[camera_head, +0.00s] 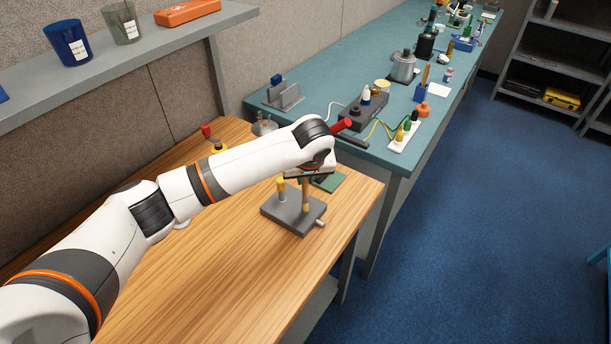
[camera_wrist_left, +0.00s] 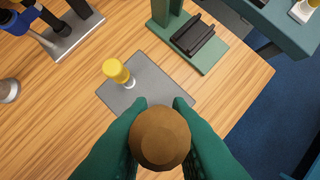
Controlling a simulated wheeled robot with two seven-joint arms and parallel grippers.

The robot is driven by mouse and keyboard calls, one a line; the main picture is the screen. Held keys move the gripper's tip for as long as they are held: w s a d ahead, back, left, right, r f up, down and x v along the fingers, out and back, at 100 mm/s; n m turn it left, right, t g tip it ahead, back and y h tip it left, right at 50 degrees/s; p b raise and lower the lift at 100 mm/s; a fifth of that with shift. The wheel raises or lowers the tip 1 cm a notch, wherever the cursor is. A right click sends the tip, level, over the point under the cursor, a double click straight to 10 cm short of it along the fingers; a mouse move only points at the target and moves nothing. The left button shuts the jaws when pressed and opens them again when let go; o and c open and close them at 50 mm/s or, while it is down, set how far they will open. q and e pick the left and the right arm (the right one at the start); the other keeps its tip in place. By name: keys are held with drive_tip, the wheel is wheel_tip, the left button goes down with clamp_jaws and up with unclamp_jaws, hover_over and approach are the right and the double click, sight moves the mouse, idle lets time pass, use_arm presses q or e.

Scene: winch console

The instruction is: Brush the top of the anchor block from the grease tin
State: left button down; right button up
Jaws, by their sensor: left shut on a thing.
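My left gripper (camera_head: 306,172) is over a flat grey block (camera_head: 291,222) near the right edge of the wooden table. It is shut on a brown wooden handle, seen end-on in the left wrist view (camera_wrist_left: 160,136) between green fingers. In the head view the handle (camera_head: 305,194) stands upright with its low end at the block. I cannot tell whether it touches, and bristles do not show clearly. A yellow-topped post (camera_head: 281,186) rises from the block, also in the left wrist view (camera_wrist_left: 116,71). I cannot surely identify the grease tin or anchor block. My right gripper is out of view.
A green stand (camera_wrist_left: 200,55) with dark bars is just beyond the block. A red-handled lever (camera_head: 342,125) is behind my wrist. A teal bench (camera_head: 440,100) with several tools adjoins the wooden table. The table's front (camera_head: 240,280) is clear.

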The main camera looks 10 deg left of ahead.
use_arm(q)
drive_tip(key=shift+f, duration=0.6)
idle(0.3)
drive_tip(key=shift+s+r+p, duration=0.15)
drive_tip(key=shift+s+p, duration=0.25)
drive_tip(key=shift+p, duration=0.2)
drive_tip(key=shift+s+a+p, duration=0.1)
drive_tip(key=shift+s+p, duration=0.5)
drive_tip(key=shift+s, duration=0.05)
drive_tip(key=shift+w, duration=0.1)
